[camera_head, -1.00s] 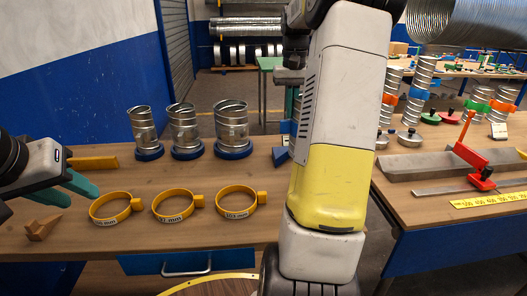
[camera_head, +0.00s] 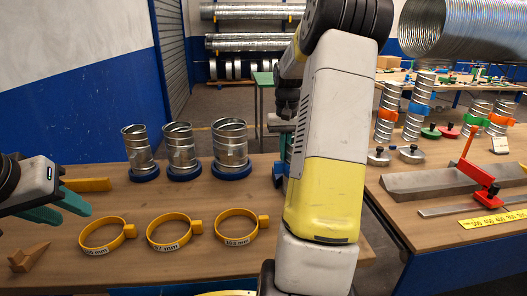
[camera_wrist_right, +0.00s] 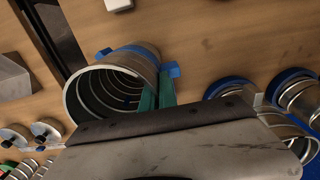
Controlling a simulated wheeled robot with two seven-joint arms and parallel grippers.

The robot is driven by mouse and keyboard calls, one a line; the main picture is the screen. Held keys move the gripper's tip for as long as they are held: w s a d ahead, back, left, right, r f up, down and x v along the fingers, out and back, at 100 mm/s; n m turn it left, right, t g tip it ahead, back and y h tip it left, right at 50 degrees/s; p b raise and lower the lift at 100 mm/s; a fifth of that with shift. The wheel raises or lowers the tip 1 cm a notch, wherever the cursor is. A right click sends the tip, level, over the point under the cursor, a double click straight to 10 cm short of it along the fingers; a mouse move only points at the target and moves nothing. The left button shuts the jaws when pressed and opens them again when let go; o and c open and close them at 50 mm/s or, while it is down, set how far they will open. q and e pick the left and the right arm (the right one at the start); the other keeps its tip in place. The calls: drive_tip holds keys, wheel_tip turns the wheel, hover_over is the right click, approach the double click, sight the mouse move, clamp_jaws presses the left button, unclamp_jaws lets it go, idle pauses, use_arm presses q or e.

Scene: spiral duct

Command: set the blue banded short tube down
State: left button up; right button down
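The blue banded short tube (camera_wrist_right: 110,82) is a ribbed metal tube with a blue band and blue tabs, seen in the right wrist view with its open end toward the left. The two green fingers of my right gripper (camera_wrist_right: 158,92) are close together at its near side and appear shut on its wall or band. In the head view, my right arm hides most of the tube; a blue part (camera_head: 281,172) shows at the table's right end. I cannot tell whether the tube touches the table. My left gripper (camera_head: 62,207) is open and empty over the table's left side.
Three metal tubes on blue bases (camera_head: 180,150) stand left of my right arm. Three yellow rings (camera_head: 175,231) lie in front of them. A wooden wedge (camera_head: 29,257) lies at front left. The right table (camera_head: 430,225) holds banded tubes, a grey rail and a red-handled tool.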

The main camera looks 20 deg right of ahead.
drive_tip(key=shift+f, duration=0.2)
drive_tip(key=c, duration=1.7)
unclamp_jaws()
wheel_tip(320, 180, up, 12)
drive_tip(key=shift+a+r, duration=0.1)
drive_tip(key=s+a+r+n+t, duration=0.1)
drive_tip(key=s+a+r+t, duration=0.1)
drive_tip(key=s+a, duration=0.4)
drive_tip(key=s+a+r+n+t, duration=0.1)
drive_tip(key=s+a+r, duration=0.15)
drive_tip(key=a, duration=0.65)
drive_tip(key=s+a+f+t, duration=0.1)
drive_tip(key=s+a, duration=0.2)
drive_tip(key=s, duration=0.1)
drive_tip(key=s+a+f+n+t+y, duration=0.1)
drive_tip(key=s+a+f, duration=0.1)
drive_tip(key=s+a, duration=0.1)
drive_tip(key=s+a+f+n+t+y, duration=0.1)
drive_tip(key=s+a+f, duration=0.1)
drive_tip(key=s, duration=0.3)
drive_tip(key=shift+s+a+f, duration=0.15)
drive_tip(key=shift+s+a, duration=0.05)
drive_tip(key=shift+a, duration=0.5)
